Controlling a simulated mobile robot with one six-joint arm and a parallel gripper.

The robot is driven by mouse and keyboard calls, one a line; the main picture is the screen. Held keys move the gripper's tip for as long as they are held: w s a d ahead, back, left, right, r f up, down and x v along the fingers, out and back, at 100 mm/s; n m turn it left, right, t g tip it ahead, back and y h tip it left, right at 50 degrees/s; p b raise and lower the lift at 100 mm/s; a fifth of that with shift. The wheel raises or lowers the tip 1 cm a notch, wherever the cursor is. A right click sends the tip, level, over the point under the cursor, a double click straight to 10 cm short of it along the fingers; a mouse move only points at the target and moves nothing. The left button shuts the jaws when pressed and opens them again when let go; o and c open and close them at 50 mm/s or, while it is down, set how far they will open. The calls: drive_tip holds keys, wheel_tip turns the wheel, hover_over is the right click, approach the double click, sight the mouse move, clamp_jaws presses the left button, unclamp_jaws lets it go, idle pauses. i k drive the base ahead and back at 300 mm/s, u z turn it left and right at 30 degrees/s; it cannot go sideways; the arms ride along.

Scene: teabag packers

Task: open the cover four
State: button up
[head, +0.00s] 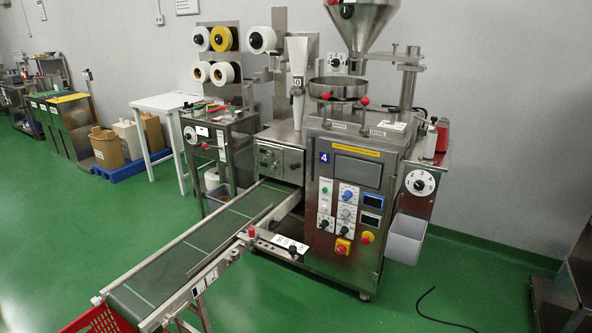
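The packing machine (312,240) with a blue "4" label (324,157) stands at the centre right in the head view. Its front has a dark flat panel (357,171) under a yellow strip, with knobs, buttons and small displays below. A steel box front with knobs (279,162) sits left of it, above the conveyor. A round steel bowl with red knobs (338,89) is on top, below a large hopper (362,22). I cannot tell for certain which part is cover four, or whether it is open. My gripper is not in view.
A conveyor (196,251) runs from the machine to the lower left, ending at a red basket (98,320). A grey bin (405,239) hangs at the machine's right. A black cable (424,308) lies on the green floor. Floor (60,230) is clear at left.

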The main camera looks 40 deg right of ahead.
sight(276, 161)
drive_tip(key=u, duration=0.65)
drive_tip(key=k, duration=0.15)
drive_tip(key=z, duration=2.2)
drive_tip(key=i, duration=0.65)
drive_tip(key=u, duration=0.25)
